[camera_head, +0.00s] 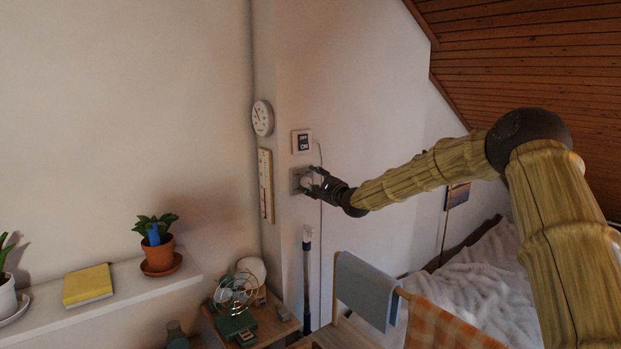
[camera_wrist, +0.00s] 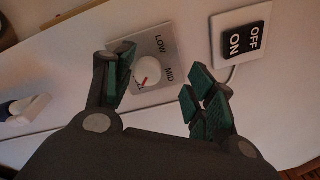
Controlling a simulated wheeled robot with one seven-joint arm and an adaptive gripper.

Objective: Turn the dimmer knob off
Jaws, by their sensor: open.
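The dimmer knob (camera_wrist: 150,72) is a round white knob with a red pointer mark on a grey wall plate (camera_wrist: 172,48) lettered LOW and MID. Other lettering on the plate is hidden or not readable. My gripper (camera_wrist: 163,88) is open, with its green-padded fingers on either side of the knob; I cannot tell whether the left finger touches it. In the head view my gripper (camera_head: 317,183) is at the wall, partly covering the grey plate (camera_head: 296,180).
An OFF/ON switch (camera_wrist: 243,40) sits beside the dimmer; it also shows above it in the head view (camera_head: 302,142). A clock-like dial (camera_head: 262,118) and a thermometer-like strip (camera_head: 265,186) hang at left. A fan (camera_head: 236,292) and a chair with cloths (camera_head: 364,287) stand below.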

